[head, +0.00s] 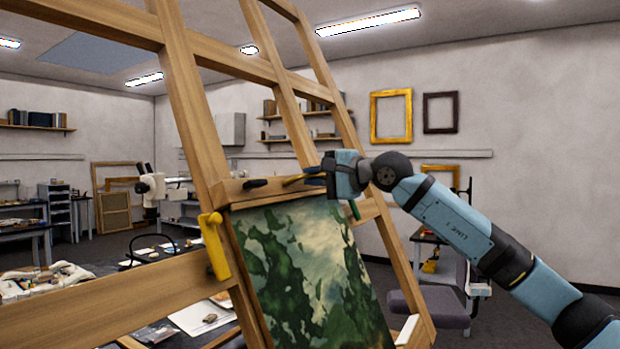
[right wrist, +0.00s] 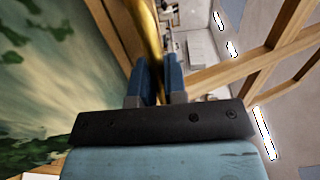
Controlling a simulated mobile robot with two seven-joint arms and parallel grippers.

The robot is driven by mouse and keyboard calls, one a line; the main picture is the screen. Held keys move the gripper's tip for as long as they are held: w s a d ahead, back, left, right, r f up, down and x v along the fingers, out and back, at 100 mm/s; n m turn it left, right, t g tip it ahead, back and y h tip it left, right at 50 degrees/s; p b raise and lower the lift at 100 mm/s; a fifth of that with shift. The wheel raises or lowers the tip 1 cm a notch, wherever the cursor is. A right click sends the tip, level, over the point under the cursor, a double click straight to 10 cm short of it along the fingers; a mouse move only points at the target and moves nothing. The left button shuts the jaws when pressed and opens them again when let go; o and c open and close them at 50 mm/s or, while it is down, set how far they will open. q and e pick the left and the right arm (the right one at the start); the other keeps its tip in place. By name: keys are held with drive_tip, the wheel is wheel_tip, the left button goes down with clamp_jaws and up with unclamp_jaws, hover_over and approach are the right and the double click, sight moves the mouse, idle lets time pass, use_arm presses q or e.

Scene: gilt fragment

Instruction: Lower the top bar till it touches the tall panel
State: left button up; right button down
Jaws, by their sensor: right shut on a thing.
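The wooden top bar (head: 262,190) crosses the easel just above the tall panel (head: 312,275), which is painted with dark green foliage and pale sky. Any gap between the bar and the panel's upper edge is too small to tell. My right gripper (head: 319,174) is at the bar's right end, shut on a brass handle (head: 298,178). In the right wrist view the handle (right wrist: 150,28) runs between the blue fingers (right wrist: 154,80), with the bar (right wrist: 106,45) to its left and the panel (right wrist: 50,95) further left. My left gripper is not in view.
The big wooden easel (head: 187,90) fills the middle, with a yellow handle (head: 214,245) on its left upright. A cluttered table (head: 50,283) stands at left behind it. A grey chair (head: 428,308) is at right behind my right arm.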

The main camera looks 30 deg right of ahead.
drive_tip(key=shift+f, duration=0.1)
drive_tip(key=c, duration=1.2)
unclamp_jaws()
drive_tip(key=shift+s+d, duration=0.25)
drive_tip(key=shift+s, duration=0.15)
drive_tip(key=b+v, duration=0.3)
drive_tip(key=v, duration=0.9)
drive_tip(key=shift+s+d, duration=0.2)
drive_tip(key=shift+s, duration=0.15)
